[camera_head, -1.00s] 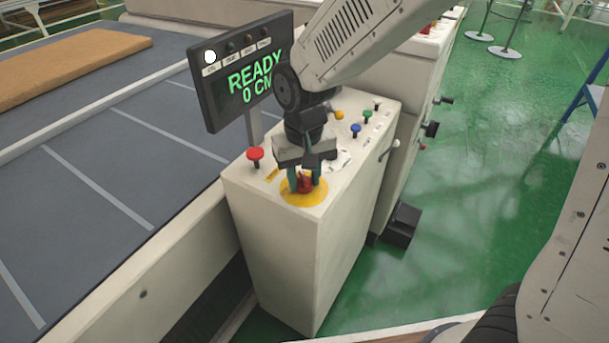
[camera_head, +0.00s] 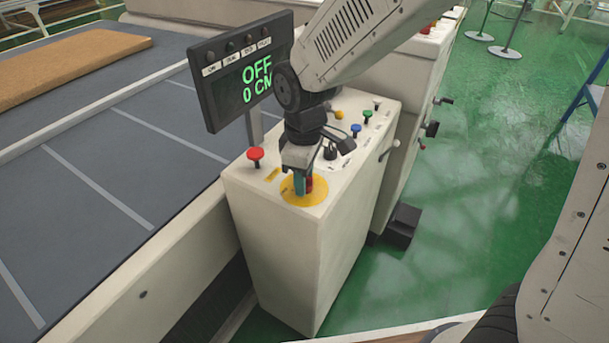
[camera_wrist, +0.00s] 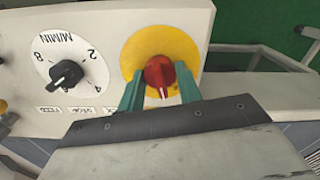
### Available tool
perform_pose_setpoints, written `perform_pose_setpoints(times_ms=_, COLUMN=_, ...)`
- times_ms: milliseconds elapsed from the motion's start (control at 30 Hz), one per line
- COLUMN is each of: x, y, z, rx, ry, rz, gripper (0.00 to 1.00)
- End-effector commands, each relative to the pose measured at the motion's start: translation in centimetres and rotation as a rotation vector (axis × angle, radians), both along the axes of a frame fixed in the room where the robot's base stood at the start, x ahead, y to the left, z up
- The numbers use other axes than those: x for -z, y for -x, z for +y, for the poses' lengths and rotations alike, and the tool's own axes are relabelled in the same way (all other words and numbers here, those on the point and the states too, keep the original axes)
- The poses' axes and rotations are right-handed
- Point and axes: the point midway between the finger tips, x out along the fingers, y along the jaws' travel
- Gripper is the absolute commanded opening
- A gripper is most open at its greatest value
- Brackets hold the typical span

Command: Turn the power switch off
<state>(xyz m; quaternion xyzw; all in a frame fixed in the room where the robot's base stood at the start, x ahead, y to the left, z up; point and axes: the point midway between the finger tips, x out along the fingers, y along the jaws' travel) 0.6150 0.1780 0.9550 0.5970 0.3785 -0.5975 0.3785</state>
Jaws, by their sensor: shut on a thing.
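The red rotary power switch (camera_wrist: 158,74) sits on a round yellow plate (camera_wrist: 183,42) on top of the white control box (camera_head: 275,240). In the head view the switch (camera_head: 309,184) is partly hidden by my gripper. My gripper (camera_wrist: 160,90) is shut on the red switch, with one teal finger on each side of it. In the head view my gripper (camera_head: 304,186) points down onto the yellow plate. The display (camera_head: 240,75) reads "OFF" and "0 CM", and none of the small lamps along its top is lit.
A red mushroom button (camera_head: 255,154) stands left of the switch. A black dial (camera_wrist: 66,74) is beside the switch. Blue (camera_head: 355,131), green (camera_head: 367,115) and yellow (camera_head: 340,114) knobs stand farther back. The grey conveyor bed (camera_head: 120,170) lies left, with a tan mattress (camera_head: 70,65) on it.

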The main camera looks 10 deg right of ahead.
Motion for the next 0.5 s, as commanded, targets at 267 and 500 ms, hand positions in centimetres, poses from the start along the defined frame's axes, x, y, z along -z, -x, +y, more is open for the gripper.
perform_pose_setpoints(times_ms=267, x=-0.08, y=-0.07, z=0.02, rx=-0.250, ry=-0.001, rz=-0.003, gripper=0.12)
perform_pose_setpoints(times_ms=500, x=-0.08, y=-0.07, z=0.03, rx=-0.425, ry=-0.001, rz=-0.003, gripper=0.12)
